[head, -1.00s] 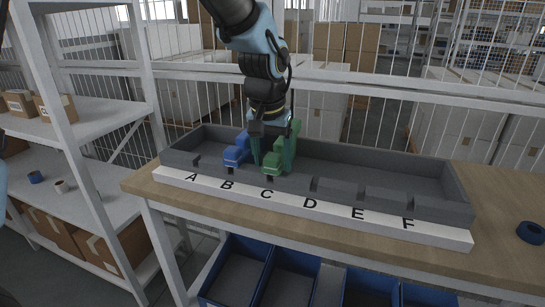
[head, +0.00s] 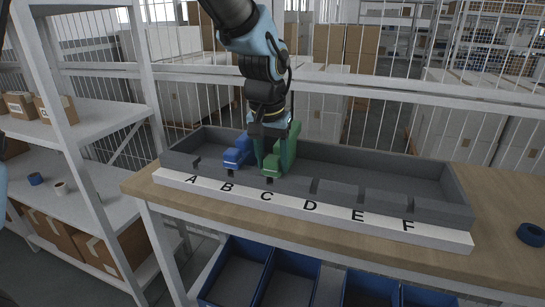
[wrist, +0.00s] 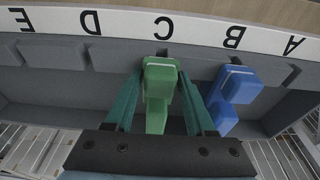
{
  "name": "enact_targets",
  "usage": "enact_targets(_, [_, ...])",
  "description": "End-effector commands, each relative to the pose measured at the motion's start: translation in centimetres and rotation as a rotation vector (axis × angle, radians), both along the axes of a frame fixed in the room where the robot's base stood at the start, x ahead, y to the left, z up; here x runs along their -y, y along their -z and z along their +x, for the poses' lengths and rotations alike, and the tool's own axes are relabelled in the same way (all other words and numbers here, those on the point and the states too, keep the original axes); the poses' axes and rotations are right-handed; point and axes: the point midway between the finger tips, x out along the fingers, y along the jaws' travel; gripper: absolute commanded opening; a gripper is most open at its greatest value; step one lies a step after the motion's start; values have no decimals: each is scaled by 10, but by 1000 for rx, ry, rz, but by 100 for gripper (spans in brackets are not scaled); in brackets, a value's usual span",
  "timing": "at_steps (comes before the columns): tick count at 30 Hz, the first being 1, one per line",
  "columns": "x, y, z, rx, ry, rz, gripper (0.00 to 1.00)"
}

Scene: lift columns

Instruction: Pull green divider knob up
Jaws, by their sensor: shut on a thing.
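The green divider (head: 291,148) stands in the grey tray at slot C, with its knob (head: 271,165) at the tray's front wall. My gripper (head: 273,163) points down with its teal fingers on either side of the green divider, shut on it. In the wrist view the green knob (wrist: 160,75) lies between the fingertips. The blue divider (head: 237,154) stands just left, at slot B, and shows at the right in the wrist view (wrist: 232,88). Part of the green divider is hidden behind the fingers.
The grey tray (head: 385,160) sits on a wooden table, with a white strip (head: 310,208) lettered A to F along its front. Its right part is empty. A dark blue ring (head: 530,234) lies at the table's right. Blue bins (head: 235,270) stand below and a wire fence behind.

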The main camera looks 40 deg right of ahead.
Motion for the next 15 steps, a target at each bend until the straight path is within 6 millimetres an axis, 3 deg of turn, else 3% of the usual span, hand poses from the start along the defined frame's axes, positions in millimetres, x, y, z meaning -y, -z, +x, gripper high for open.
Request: enact_targets(15, [1, -18, 1, 2, 0, -6, 19])
